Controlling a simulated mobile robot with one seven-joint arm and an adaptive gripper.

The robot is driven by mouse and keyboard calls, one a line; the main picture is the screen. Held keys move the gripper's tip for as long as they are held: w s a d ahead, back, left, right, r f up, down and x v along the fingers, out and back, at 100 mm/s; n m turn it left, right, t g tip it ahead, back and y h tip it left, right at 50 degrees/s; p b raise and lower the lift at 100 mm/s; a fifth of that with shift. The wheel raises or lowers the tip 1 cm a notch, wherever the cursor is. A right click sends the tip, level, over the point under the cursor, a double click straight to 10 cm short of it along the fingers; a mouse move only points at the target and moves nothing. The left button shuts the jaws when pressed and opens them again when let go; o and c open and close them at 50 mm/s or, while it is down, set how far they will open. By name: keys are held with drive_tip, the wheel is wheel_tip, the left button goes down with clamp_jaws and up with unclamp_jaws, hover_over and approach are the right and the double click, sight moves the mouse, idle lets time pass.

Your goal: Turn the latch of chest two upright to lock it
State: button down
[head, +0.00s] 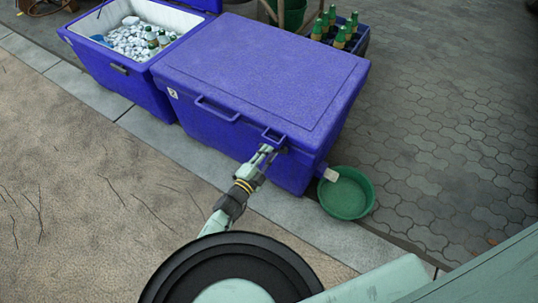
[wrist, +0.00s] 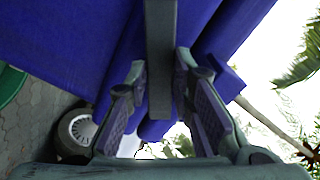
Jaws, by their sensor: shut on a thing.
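Chest two (head: 262,65) is the closed blue chest with a small white label on its front. My gripper (head: 268,149) is at its front face, near the right end, just under a blue loop on the lid edge. In the wrist view my gripper (wrist: 162,75) has its two fingers on either side of a dark grey bar, the latch (wrist: 160,45), and is shut on it. In the head view my fingers mostly hide the latch, and I cannot tell how far it is turned.
An open blue chest (head: 110,74) with ice and bottles stands at the left. A green basin (head: 346,195) sits on the ground by chest two's right end, below a pale spout. A crate of green bottles (head: 345,33) is behind. Paving in front is clear.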

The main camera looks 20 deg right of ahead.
drive_tip(key=n+b, duration=0.1)
drive_tip(key=n, duration=1.1)
idle(0.7)
drive_tip(key=c, duration=1.4)
unclamp_jaws()
drive_tip(key=v, duration=1.2)
